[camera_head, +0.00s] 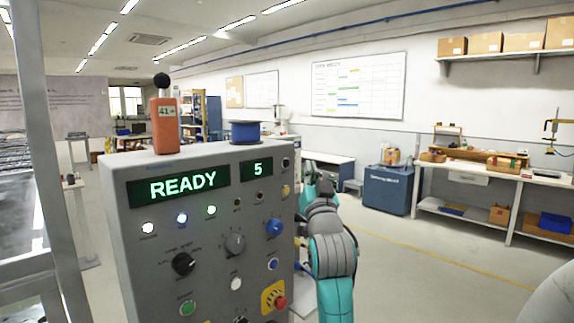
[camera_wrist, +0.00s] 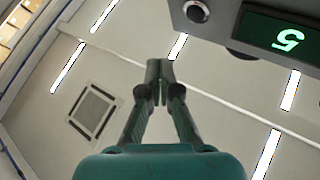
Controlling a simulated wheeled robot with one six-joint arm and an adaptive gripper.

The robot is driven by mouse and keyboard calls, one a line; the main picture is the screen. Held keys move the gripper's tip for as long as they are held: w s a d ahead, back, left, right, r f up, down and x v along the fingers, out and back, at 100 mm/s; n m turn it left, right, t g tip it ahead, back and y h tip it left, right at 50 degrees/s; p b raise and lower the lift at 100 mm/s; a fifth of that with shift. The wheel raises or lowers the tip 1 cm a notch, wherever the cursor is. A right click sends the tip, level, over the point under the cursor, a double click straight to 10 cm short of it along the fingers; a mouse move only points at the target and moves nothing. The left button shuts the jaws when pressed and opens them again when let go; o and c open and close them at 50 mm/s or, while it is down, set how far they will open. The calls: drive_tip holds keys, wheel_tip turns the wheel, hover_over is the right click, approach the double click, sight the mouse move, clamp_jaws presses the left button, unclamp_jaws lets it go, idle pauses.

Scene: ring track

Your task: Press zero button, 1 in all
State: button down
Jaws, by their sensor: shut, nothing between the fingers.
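A grey control panel (camera_head: 215,262) stands in the middle of the head view, its display reading "READY" (camera_head: 182,186) and a smaller display reading "5" (camera_head: 257,169). A small dark button with a silver ring (camera_head: 285,162) sits right of the "5"; it also shows at the top of the wrist view (camera_wrist: 196,11). The button labels are too small to read, so I cannot tell which is zero. My gripper (camera_wrist: 160,72) is shut and empty, apart from that ringed button. In the head view my teal arm rises at the panel's right edge; the fingertips are not clear there.
The panel also carries a yellow-backed red button (camera_head: 280,302), a green button (camera_head: 187,308), a blue knob (camera_head: 274,226) and black knobs. An orange device (camera_head: 164,125) and blue spool (camera_head: 245,132) stand on top. Open floor lies right, before a workbench (camera_head: 480,172).

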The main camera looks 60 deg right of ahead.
drive_tip(key=shift+w+d, duration=0.25)
drive_tip(key=shift+w, duration=0.85)
drive_tip(key=shift+w+d, duration=0.25)
drive_tip(key=shift+w, duration=0.85)
drive_tip(key=shift+w, duration=0.1)
drive_tip(key=shift+w+d, duration=0.1)
drive_tip(key=shift+w, duration=0.2)
drive_tip(key=shift+w+d, duration=0.1)
drive_tip(key=shift+w, duration=0.3)
idle(0.5)
drive_tip(key=shift+s, duration=0.1)
drive_tip(key=shift+s+a, duration=0.2)
drive_tip(key=shift+s, duration=0.5)
drive_tip(key=s, duration=0.2)
drive_tip(key=s+a, duration=0.1)
drive_tip(key=s, duration=0.2)
idle(0.5)
